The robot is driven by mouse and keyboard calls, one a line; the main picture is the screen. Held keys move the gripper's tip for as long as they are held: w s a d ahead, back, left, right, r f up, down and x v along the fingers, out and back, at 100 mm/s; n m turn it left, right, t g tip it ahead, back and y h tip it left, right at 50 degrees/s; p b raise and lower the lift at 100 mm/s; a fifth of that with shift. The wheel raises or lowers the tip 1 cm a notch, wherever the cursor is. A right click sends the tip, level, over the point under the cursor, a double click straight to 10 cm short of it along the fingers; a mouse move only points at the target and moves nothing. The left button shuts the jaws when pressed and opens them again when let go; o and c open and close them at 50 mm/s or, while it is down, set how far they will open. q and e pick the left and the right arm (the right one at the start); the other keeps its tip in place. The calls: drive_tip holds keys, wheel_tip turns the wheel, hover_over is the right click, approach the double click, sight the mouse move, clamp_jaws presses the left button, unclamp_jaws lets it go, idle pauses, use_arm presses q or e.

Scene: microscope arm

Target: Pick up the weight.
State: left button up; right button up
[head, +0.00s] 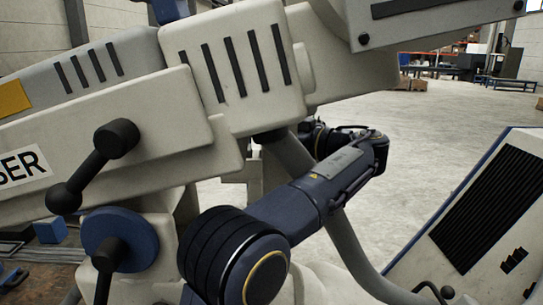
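I cannot pick out the weight with certainty in the head view. A black dumbbell-shaped handle (90,168) with a round knob at each end sits against the side of the large pale machine arm (150,125). Below it is a blue disc (135,250) with a black knob on its front. One of my dark blue arms rises from the bottom middle, bends at the right and runs back behind the pale machine. Its gripper is hidden there, and I cannot tell which arm it is. No gripper fingers show.
The pale machine fills the upper left and middle, close in front of me. A white panel (413,262) with black grilles stands at the lower right. A small blue box (50,230) is at the far left. Open concrete floor (440,130) lies beyond, with benches at the back.

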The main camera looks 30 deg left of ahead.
use_arm(q)
clamp_jaws()
idle(1.0)
drive_tip(key=shift+r, duration=0.1)
